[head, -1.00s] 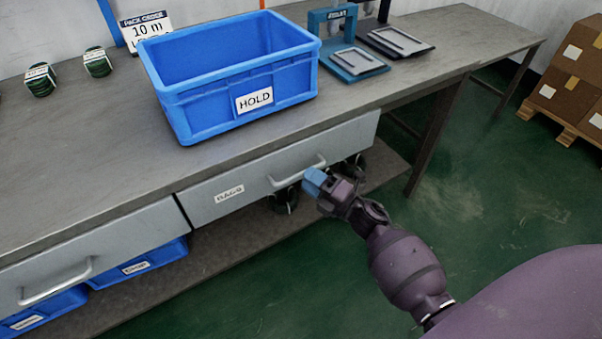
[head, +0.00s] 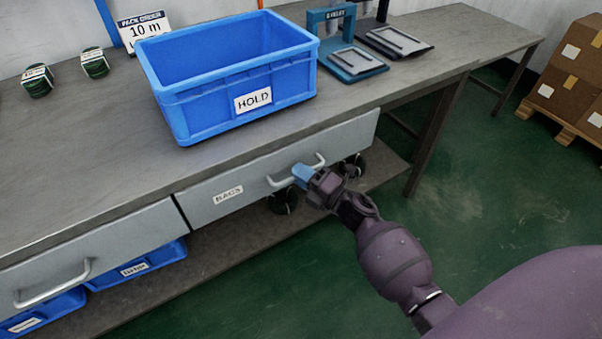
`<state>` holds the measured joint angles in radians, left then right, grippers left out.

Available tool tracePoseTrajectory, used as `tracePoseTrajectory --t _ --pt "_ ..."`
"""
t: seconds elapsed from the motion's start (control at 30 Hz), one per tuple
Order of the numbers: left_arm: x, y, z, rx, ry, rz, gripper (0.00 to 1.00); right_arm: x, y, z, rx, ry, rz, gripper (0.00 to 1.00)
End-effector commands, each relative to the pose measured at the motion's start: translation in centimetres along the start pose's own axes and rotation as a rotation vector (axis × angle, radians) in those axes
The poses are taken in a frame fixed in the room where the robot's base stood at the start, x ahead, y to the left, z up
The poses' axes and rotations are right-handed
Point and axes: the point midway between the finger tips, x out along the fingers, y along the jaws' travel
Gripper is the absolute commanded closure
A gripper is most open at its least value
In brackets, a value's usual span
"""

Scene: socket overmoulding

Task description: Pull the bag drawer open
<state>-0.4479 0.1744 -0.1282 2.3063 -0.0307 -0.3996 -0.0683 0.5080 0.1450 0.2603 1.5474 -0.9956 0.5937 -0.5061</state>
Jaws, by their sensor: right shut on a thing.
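The bag drawer (head: 210,184) is a grey front under the bench top with a label reading BAGS (head: 228,195). Its front sits flush under the bench edge, so it is closed. Its pale bar handle (head: 318,161) is on the right half of the front. My right gripper (head: 301,174) has blue fingertips and is at the middle of this handle, shut on it. The fingers hide part of the bar. My left gripper is not in view.
A blue HOLD crate (head: 203,119) stands on the bench (head: 120,157) above the drawer. Another drawer (head: 130,235) with a handle is at the left. Blue bins (head: 150,262) and dark reels (head: 283,201) sit below. Green floor (head: 490,200) is clear at right.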

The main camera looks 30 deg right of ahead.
Motion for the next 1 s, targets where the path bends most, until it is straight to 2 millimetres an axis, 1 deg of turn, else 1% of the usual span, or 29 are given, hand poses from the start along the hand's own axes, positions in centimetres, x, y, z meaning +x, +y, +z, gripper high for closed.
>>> tracePoseTrajectory --t 0.17,0.27,0.37,0.47,0.67,1.0 --pt "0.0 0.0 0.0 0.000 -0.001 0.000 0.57 -0.1 0.0 0.0 0.000 0.000 0.000 1.00" --pt "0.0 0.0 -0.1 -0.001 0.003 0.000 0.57 -0.5 0.1 -0.2 0.000 0.000 0.000 1.00" --pt "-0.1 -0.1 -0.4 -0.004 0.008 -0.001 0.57 -1.3 0.4 -0.5 0.000 0.000 0.000 1.00" --pt "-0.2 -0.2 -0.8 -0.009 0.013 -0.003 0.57 -2.7 0.7 -1.0 0.000 -0.001 0.000 1.00" --pt "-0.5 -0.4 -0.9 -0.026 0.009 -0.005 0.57 -6.9 1.7 -2.8 0.000 -0.002 0.000 1.00" --pt "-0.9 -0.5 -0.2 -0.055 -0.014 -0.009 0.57 -15.6 3.3 -6.4 0.000 -0.002 -0.002 1.00"
